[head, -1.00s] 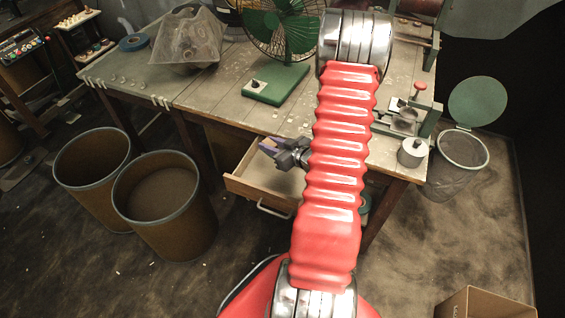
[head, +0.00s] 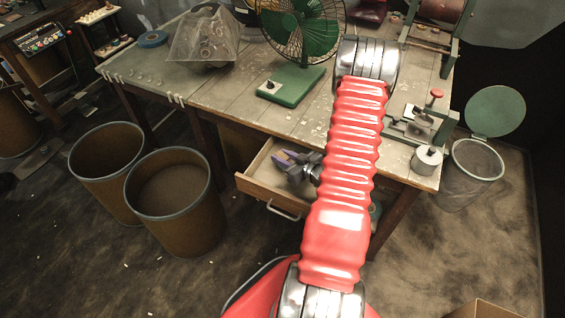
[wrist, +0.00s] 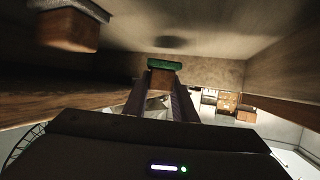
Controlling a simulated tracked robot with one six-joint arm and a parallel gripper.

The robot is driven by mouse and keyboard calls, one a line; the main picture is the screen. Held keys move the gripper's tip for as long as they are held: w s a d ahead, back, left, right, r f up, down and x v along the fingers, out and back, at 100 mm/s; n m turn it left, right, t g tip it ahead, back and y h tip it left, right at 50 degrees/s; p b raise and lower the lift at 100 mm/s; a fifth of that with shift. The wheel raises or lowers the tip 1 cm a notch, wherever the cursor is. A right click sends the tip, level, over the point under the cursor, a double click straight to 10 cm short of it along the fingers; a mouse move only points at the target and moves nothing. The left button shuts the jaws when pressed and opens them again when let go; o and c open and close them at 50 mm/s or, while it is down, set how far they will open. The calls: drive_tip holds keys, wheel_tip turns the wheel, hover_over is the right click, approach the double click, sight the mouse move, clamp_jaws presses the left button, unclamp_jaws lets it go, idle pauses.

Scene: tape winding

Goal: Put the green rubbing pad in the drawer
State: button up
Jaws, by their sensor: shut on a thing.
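My gripper (head: 290,158), with purplish fingers, is at the open drawer (head: 262,192) under the workbench, within its outline in the head view. In the wrist view the fingers (wrist: 162,88) are shut on the green rubbing pad (wrist: 165,64), a small brown block with a green layer at its outer end. The drawer's pale bottom and walls (wrist: 218,70) surround it in that view. I cannot tell whether the pad touches the drawer bottom. In the head view I cannot make out the pad clearly. My red arm hides the drawer's right side.
Another brown block with a greyish layer (wrist: 68,28) shows at the upper left of the wrist view. The workbench (head: 235,105) carries a green fan (head: 300,40) and a metal device (head: 425,120). Two brown bins (head: 175,205) stand left of the drawer.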

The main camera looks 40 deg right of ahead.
drive_tip(key=shift+f, duration=1.5)
drive_tip(key=o, duration=1)
drive_tip(key=shift+f, duration=0.1)
drive_tip(key=shift+v, duration=3.9)
drive_tip(key=shift+w, duration=0.15)
